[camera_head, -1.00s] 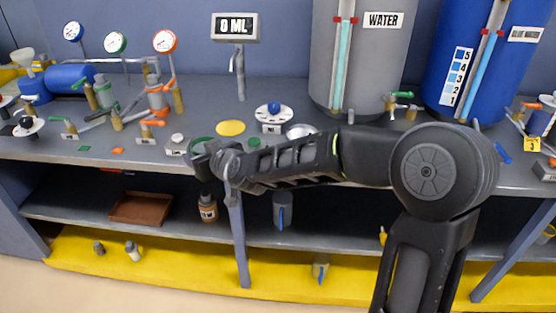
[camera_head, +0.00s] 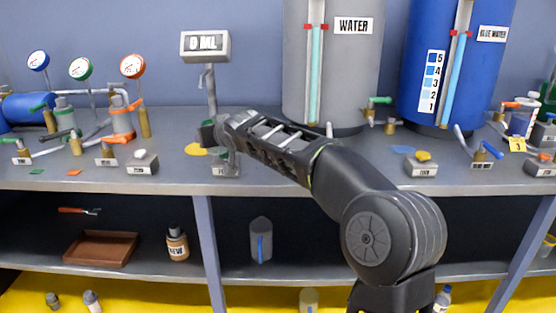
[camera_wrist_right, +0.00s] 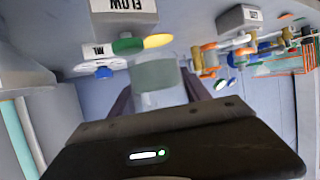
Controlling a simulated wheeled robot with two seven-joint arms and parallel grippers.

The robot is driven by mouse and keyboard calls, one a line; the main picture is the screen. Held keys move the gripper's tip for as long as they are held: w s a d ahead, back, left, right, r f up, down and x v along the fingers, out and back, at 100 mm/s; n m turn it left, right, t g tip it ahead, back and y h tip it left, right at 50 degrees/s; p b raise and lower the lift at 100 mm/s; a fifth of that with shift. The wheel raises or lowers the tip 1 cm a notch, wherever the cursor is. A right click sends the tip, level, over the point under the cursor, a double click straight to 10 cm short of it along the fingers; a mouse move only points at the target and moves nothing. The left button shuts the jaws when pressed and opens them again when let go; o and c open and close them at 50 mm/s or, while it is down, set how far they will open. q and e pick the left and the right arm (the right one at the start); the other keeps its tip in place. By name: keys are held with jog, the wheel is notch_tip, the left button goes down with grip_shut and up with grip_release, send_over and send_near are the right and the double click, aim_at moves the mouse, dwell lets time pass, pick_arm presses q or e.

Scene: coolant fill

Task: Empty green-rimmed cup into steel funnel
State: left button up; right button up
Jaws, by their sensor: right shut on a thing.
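My right gripper (camera_head: 221,133) reaches over the bench from the right. In the right wrist view the cup is a pale, translucent body (camera_wrist_right: 158,74) between the two dark fingers (camera_wrist_right: 158,98). Its contents cannot be made out. The gripper is in front of the meter post and close to a yellow disc (camera_head: 193,152). I cannot make out the steel funnel now; my arm covers part of the bench. My left gripper is not in view.
A 0 ML display (camera_head: 205,46) stands behind the gripper. A grey WATER tank (camera_head: 335,75) and a blue tank (camera_head: 455,70) stand behind and right of my arm. Valves and gauges (camera_head: 80,69) crowd the left. A brown tray (camera_head: 101,248) and bottle (camera_head: 177,243) sit below.

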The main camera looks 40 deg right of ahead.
jog(key=d, duration=0.1)
jog(key=d+m+h, duration=0.1)
jog(key=d, duration=0.1)
jog(key=d+r+h, duration=0.1)
jog(key=shift+s+d+m+b, duration=0.2)
jog(key=shift+s+m+b, duration=0.1)
jog(key=shift+s, duration=0.05)
jog(key=shift+s+d+f, duration=0.1)
jog(key=shift+s+d+f+m+y+p, duration=0.1)
jog(key=shift+d+m+y+p, duration=0.15)
jog(key=shift+m+p, duration=0.2)
jog(key=shift+s+d+f+m+y+p, duration=0.1)
jog(key=shift+d+m+y+p, duration=0.15)
jog(key=shift+p, duration=0.55)
jog(key=d+m+p, duration=0.1)
jog(key=p, duration=0.5)
jog(key=s+d+r+m+t+y+p, duration=0.1)
jog(key=p, duration=0.5)
jog(key=d+r+m+t+p, duration=0.1)
jog(key=m+p, duration=0.1)
jog(key=p, duration=0.3)
jog(key=shift+s+y+p, duration=0.15)
jog(key=shift+y+p, duration=0.25)
jog(key=shift+d+r+m+y+p, duration=0.25)
jog(key=shift+r+m+p, duration=0.2)
jog(key=shift+p, duration=0.25)
